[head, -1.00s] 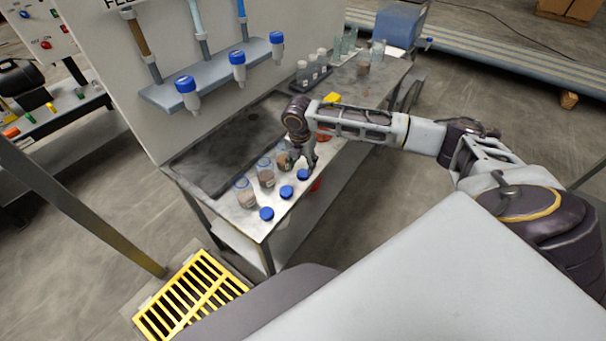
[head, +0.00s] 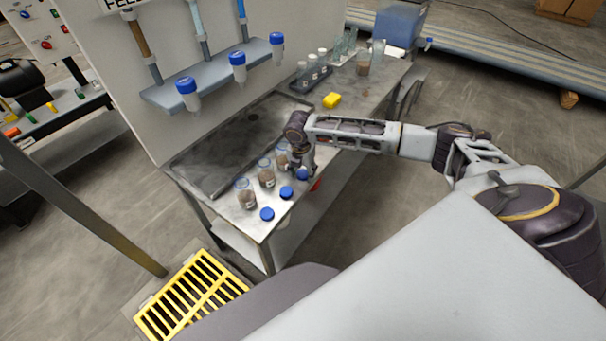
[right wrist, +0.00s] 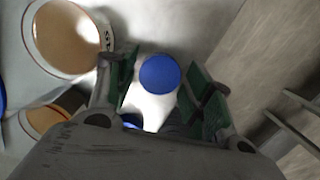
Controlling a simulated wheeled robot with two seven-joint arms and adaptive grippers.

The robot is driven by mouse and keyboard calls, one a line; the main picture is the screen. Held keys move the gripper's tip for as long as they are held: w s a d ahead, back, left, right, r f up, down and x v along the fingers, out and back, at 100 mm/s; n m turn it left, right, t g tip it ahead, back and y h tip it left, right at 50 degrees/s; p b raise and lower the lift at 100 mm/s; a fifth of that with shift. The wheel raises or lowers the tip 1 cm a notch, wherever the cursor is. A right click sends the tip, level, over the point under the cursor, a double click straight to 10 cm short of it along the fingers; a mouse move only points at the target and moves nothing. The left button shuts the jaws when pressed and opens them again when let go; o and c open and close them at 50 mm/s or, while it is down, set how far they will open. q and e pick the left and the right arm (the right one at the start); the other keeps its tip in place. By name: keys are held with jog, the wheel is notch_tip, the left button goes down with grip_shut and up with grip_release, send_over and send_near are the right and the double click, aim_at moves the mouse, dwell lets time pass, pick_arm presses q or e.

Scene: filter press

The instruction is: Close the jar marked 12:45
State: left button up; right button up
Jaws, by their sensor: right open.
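Three open glass jars with brown contents stand in a row on the bench: a near jar (head: 246,198), a middle jar (head: 266,178) and a far jar (head: 282,160), partly behind my right gripper. I cannot read which is marked 12:45. Three blue lids lie beside them: near (head: 267,214), middle (head: 286,192) and far (head: 303,175). My right gripper (head: 304,169) is open, pointing down at the far lid. In the right wrist view, a blue lid (right wrist: 160,73) shows between and beyond the open fingers, apart from both. A jar (right wrist: 70,42) with partly visible dark marking stands left of it.
Blue-capped bottles (head: 238,66) hang from the wall shelf. A yellow grate (head: 190,297) lies on the floor. The bench's front edge is close to the lids.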

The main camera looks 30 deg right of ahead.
aim_at(303, 174)
jog(key=shift+c, duration=0.4)
jog(key=c, duration=0.4)
jog(key=shift+r+b, duration=0.3)
jog(key=shift+r, duration=4.65)
